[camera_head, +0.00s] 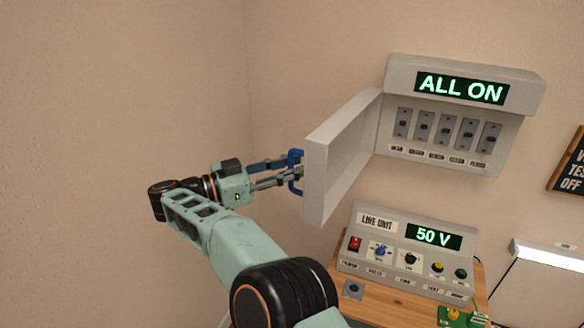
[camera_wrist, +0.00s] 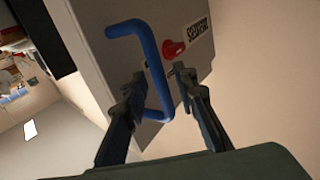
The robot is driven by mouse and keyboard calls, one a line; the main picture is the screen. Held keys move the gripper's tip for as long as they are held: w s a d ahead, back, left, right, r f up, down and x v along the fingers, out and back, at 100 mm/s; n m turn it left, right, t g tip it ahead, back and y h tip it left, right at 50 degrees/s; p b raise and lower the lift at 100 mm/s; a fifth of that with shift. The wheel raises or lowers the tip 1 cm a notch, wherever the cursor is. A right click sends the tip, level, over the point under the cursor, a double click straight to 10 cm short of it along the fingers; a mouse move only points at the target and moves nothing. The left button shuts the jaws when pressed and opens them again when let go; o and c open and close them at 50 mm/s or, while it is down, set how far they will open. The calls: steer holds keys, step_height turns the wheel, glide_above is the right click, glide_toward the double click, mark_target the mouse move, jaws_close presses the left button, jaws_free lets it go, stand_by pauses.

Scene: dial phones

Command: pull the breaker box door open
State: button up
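The breaker box (camera_head: 455,125) hangs on the wall at the upper right of the head view, with an "ALL ON" display and several switches showing. Its grey door (camera_head: 343,150) is swung wide open to the left; its outer face shows in the wrist view (camera_wrist: 95,25). A blue handle (camera_head: 295,172) is on the door's outer face; it shows as a bent bar in the wrist view (camera_wrist: 151,62). My gripper (camera_head: 292,172) is at the handle. In the wrist view its fingers (camera_wrist: 158,75) stand apart on either side of the bar, with a visible gap; I see no firm grip.
A power unit (camera_head: 405,250) reading "50 V" stands on a wooden bench (camera_head: 385,305) below the box. A dark sign (camera_head: 568,170) and a white lamp (camera_head: 548,254) are at the right. The wall left of the door is bare.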

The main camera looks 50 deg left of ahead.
steer(key=shift+s+a+f, duration=0.1)
steer(key=shift+s+f, duration=0.05)
steer(key=shift+s, duration=0.1)
steer(key=s+a, duration=0.1)
steer(key=s, duration=0.6)
steer(key=shift+a, duration=0.15)
steer(key=shift+s, duration=0.1)
stand_by(0.4)
